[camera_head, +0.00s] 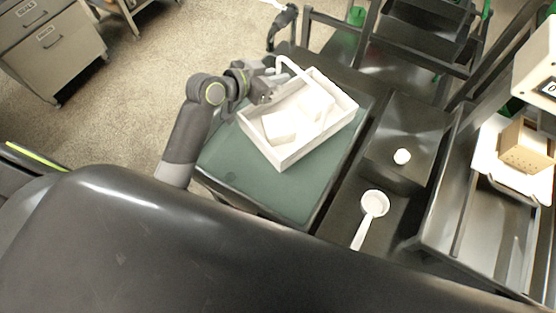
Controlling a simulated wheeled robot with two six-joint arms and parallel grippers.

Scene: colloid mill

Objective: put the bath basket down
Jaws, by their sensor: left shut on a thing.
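The bath basket (327,142) is a white, open-topped rectangular box with a white bent handle (290,66) at its far left side. White block-like pieces (312,101) lie inside it. It is over a dark green flat surface (235,159); I cannot tell whether it touches that surface. My left gripper (268,88) is shut on the basket at its far left side, near the handle. The exact contact is hidden by the gripper itself. My right gripper is not in view.
To the right are a dark metal basin (412,125) with a small white round object (402,156), and a white ladle (374,204) on a dark surface. A tan perforated block (526,146) sits farther right. Dark frames stand behind. The green surface's near left part is clear.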

